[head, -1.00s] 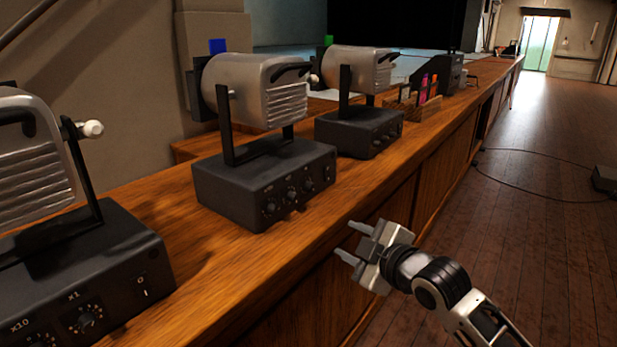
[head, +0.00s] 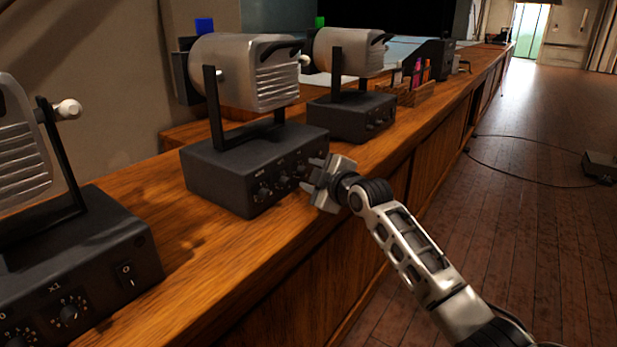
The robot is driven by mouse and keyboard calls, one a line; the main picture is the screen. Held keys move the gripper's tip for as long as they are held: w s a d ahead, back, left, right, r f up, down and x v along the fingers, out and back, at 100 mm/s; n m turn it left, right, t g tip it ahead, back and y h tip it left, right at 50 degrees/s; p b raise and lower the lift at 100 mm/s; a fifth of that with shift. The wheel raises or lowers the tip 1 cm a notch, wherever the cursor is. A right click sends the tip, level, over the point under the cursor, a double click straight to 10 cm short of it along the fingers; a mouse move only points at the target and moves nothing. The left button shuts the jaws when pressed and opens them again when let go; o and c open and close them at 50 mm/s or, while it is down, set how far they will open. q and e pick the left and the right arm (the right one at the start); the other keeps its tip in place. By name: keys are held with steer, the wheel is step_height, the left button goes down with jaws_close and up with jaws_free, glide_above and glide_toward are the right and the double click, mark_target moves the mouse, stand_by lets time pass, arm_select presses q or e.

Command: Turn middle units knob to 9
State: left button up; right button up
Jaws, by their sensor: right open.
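The middle unit (head: 225,185) is a dark box on the wooden desk, with a silver lamp housing (head: 245,75) and blue filter above it. Its front panel has a row of small dark knobs, including one near the left (head: 263,193) and one further right (head: 283,178). Their labels and settings are too small to read. My right gripper (head: 310,174) is open in front of the panel's right part, its fingers pointing at the panel and partly covering it. I cannot tell whether they touch a knob. My left gripper is not in view.
A nearer unit (head: 90,250) with a knob marked X1 (head: 70,313) and a switch (head: 126,272) stands at left. A farther unit (head: 350,118) with a green filter stands behind. The wooden desk (head: 200,270) is bare between the units.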

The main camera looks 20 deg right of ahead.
steer(key=shift+x, duration=0.95)
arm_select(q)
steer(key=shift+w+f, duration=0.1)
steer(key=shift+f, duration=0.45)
arm_select(e)
jaws_close()
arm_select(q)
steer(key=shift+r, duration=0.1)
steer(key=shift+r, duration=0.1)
